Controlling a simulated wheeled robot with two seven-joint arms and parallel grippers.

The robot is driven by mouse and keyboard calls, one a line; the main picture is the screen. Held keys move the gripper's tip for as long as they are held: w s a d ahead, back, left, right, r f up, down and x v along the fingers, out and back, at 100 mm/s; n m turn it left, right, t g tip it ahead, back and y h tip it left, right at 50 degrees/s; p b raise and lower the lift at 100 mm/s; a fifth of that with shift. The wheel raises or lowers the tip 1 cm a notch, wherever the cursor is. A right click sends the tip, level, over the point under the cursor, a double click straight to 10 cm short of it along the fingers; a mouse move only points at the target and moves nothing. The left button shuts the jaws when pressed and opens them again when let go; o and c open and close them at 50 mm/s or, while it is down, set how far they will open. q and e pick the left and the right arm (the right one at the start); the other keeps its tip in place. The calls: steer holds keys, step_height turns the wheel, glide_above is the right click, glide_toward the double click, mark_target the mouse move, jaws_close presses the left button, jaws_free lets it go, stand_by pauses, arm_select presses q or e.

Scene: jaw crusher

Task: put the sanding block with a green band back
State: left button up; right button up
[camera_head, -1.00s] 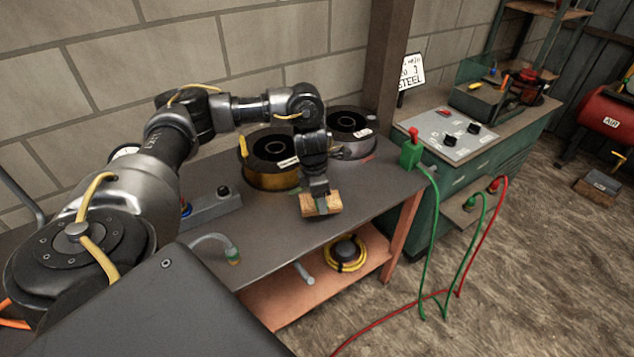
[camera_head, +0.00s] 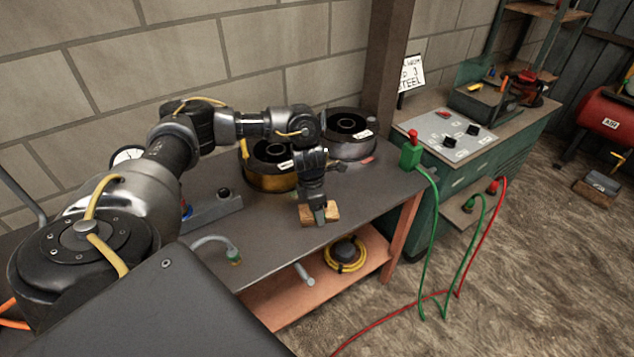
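The sanding block (camera_head: 332,212) is a small tan block near the front edge of the dark bench top (camera_head: 270,230). A green strip shows at its middle, between or beside the fingertips. My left gripper (camera_head: 320,216) points down at the block, its fingers over the block's middle. The fingers and the block overlap in the picture, so I cannot tell whether they are closed on it or whether the block touches the bench. My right gripper is not in view.
Two wire spools, one gold (camera_head: 268,180) and one grey (camera_head: 350,146), stand behind the gripper. A grey switch box (camera_head: 215,208) and a bent hose (camera_head: 215,243) are to the left. A yellow cable coil (camera_head: 345,254) lies on the lower shelf.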

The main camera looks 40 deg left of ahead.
arm_select(q)
steer(key=shift+o, duration=1.1)
step_height(320, 180, up, 12)
steer(key=s+p, duration=0.1)
steer(key=shift+a+r, duration=0.15)
steer(key=shift+a, duration=0.3)
